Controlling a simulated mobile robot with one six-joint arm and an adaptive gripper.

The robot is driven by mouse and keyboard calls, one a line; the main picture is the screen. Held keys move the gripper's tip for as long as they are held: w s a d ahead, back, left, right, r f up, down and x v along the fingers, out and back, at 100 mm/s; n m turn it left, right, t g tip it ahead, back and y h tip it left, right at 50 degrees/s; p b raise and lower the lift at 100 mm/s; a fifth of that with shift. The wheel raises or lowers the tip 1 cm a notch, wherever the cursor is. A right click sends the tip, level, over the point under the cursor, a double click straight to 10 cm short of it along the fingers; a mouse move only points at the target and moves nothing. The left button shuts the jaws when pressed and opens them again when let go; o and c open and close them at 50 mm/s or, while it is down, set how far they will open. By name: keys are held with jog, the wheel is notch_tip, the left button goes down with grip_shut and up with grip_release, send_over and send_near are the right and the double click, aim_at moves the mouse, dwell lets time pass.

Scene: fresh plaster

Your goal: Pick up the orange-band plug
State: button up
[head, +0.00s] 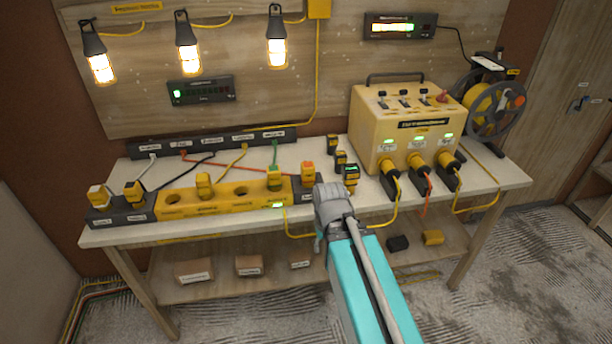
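A small plug with an orange top (308,169) stands in the dark block (306,190) at the right end of the yellow socket strip; I take it for the orange-band plug, though its band is too small to read clearly. My gripper (331,198) is over the table's front part, just right of and nearer than that plug. A gap seems to lie between them, but depth is hard to judge. The gripper is seen from behind, and its fingertips are too small and hidden to show whether they are open or shut. No held object shows.
The yellow strip (230,198) holds other plugs, including a green-marked one (275,178) close left. Several small dark-and-yellow pieces (340,158) stand right of the plug. A yellow power box (405,115) with cabled plugs is further right. A yellow cable (290,228) hangs over the front edge.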

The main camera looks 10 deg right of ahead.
jog(key=o, duration=0.4)
jog(key=shift+w+r, duration=0.15)
jog(key=shift+o, duration=1)
jog(key=shift+w+r+p, duration=0.2)
jog(key=shift+w+p, duration=0.05)
jog(key=shift+p, duration=0.1)
notch_tip(320, 180, up, 18)
jog(key=m+p, duration=1.8)
send_over(308, 163)
jog(key=shift+w, duration=0.1)
notch_tip(308, 163, down, 9)
jog(key=b, duration=0.8)
jog(key=shift+r+b, duration=0.2)
jog(key=shift+b, duration=0.1)
jog(key=shift+f, duration=0.1)
